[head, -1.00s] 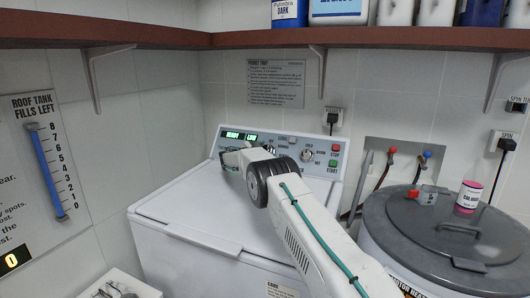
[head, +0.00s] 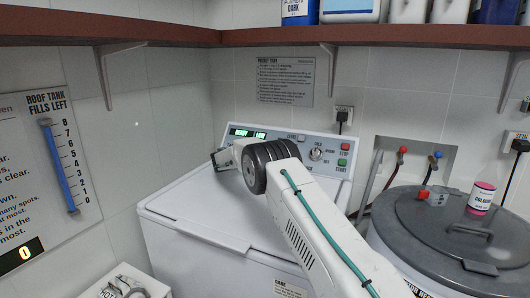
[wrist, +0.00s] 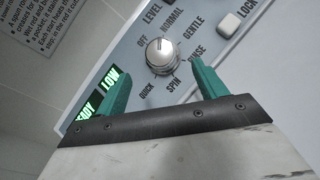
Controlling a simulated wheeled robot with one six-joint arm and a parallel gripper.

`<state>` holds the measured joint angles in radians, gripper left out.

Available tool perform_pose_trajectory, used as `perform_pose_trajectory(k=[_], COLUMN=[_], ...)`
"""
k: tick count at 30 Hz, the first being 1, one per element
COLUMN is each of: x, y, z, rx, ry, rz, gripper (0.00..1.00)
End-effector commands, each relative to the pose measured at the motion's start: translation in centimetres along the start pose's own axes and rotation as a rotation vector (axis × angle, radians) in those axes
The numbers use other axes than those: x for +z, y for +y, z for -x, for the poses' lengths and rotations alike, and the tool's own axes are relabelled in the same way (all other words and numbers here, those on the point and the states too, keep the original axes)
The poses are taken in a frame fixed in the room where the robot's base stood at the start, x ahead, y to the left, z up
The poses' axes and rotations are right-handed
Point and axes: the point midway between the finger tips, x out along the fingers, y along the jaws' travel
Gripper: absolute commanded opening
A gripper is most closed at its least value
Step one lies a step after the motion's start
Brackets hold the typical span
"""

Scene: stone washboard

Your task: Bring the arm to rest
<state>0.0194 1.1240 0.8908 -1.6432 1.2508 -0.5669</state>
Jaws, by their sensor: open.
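My arm reaches from the lower right of the head view over the white washing machine (head: 190,232). My gripper (head: 217,158) is near the left part of the machine's control panel (head: 290,146); in the head view its fingers are small and partly hidden by the wrist. In the wrist view my gripper (wrist: 158,85) shows two green fingers spread apart with nothing between them. A silver knob (wrist: 161,56) on the panel shows just beyond them, its pointer toward the top. Contact with the panel cannot be told.
A grey-lidded tub (head: 440,225) stands at right, with a pink bottle (head: 482,197) and a small grey-and-red box (head: 438,196) on its lid. A brown shelf (head: 380,37) with bottles runs above. A wall gauge (head: 62,165) hangs left. The machine's lid is clear at left.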

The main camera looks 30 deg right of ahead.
Motion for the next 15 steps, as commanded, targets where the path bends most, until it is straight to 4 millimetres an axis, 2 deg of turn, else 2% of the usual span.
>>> perform_pose_trajectory(k=[11,15], x=[0.0,1.4], y=[0.0,0.1], z=[-0.1,0.2], rx=[-0.001,-0.02], ry=[0.0,0.012], rz=[0.0,-0.023], gripper=[0.71,0.71])
